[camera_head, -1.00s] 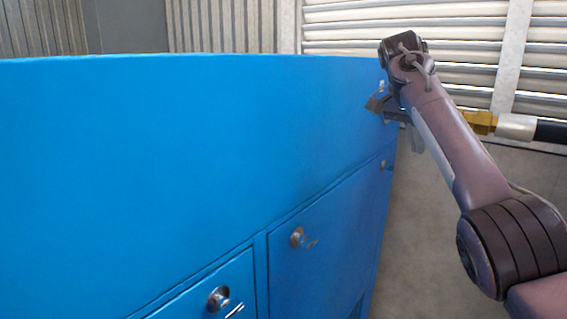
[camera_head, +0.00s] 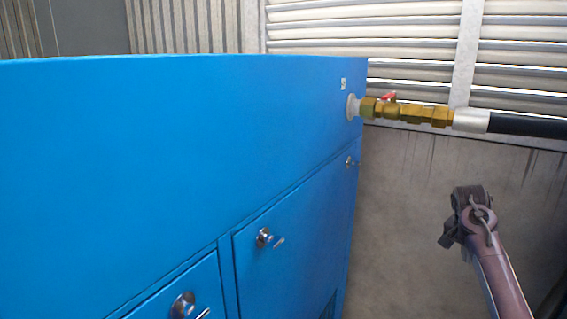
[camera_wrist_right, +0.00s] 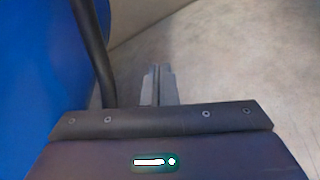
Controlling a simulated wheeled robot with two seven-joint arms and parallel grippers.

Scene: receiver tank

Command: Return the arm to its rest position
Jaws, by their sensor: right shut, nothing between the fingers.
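My right arm (camera_head: 497,275) reaches up from the lower right of the head view. Its gripper (camera_head: 447,238) hangs at the wrist, right of the blue cabinet and below the pipe, apart from both. In the right wrist view the gripper (camera_wrist_right: 159,72) is shut with its two fingers together and nothing between them. It points over bare floor, with the blue cabinet side at the left. My left gripper is not in view.
The blue cabinet (camera_head: 180,150) fills the left and middle, with latched doors. A brass valve (camera_head: 390,108) with a red handle sticks out of its right end and joins a black hose (camera_head: 525,125).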

